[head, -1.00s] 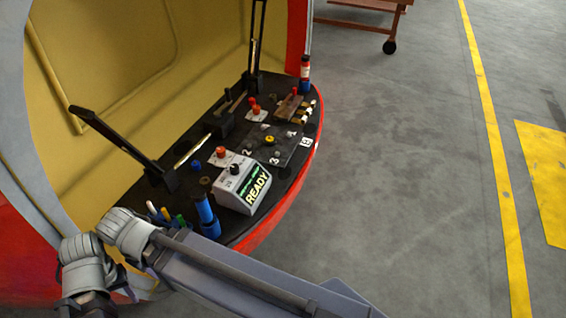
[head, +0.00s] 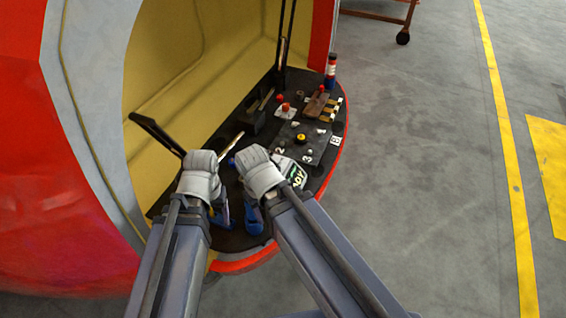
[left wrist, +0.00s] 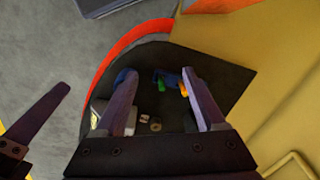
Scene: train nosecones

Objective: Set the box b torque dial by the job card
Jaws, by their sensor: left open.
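A pale box with a lit green display (head: 298,176) stands on the dark deck, mostly hidden behind my right wrist. The black knob on its top cannot be seen now in the head view. The box also shows at the left of the left wrist view (left wrist: 98,112), partly behind a finger. My left gripper (head: 222,211) is open above the near left of the deck; its two purple fingers (left wrist: 159,75) stand apart. My right gripper (head: 262,172) is over the box area, its fingers hidden in the head view. I cannot make out a job card.
A blue cylinder (head: 253,216) stands near the deck's front. A dark plate with a yellow centre (head: 300,138) lies beyond, among number labels and a B label (head: 335,141). Black struts rise from the deck.

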